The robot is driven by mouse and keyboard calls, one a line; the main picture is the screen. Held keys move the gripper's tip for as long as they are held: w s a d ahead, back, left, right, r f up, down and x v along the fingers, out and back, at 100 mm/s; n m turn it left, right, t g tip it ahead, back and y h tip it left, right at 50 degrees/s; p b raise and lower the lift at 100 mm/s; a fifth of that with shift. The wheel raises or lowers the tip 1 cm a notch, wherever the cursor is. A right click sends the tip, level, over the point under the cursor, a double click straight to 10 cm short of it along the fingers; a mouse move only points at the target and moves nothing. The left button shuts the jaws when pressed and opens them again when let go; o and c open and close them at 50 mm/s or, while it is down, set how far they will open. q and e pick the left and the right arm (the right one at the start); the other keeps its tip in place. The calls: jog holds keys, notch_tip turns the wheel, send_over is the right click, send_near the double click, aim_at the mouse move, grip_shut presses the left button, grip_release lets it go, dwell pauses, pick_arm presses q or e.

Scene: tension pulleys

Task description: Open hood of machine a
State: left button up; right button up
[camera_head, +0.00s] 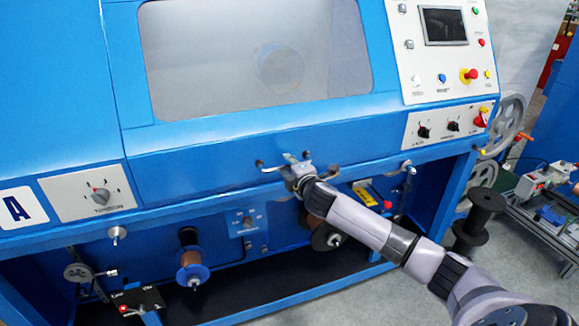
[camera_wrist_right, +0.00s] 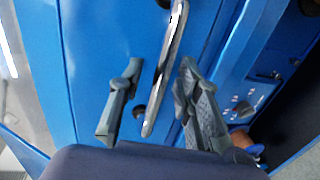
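A chrome bar handle (camera_wrist_right: 165,75) is on the hood's lower front edge. My right gripper (camera_head: 296,163) is at this handle in the head view and partly covers it. In the right wrist view my right gripper (camera_wrist_right: 160,72) is open, with one finger on each side of the handle. The right finger looks closer to the bar; contact cannot be told. My left gripper is not in view.
A control panel (camera_head: 443,45) with a screen and buttons is at the upper right. A black spool (camera_head: 480,215) stands on the floor at right, near a bench with small parts.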

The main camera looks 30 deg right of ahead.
grip_shut()
dwell(0.8)
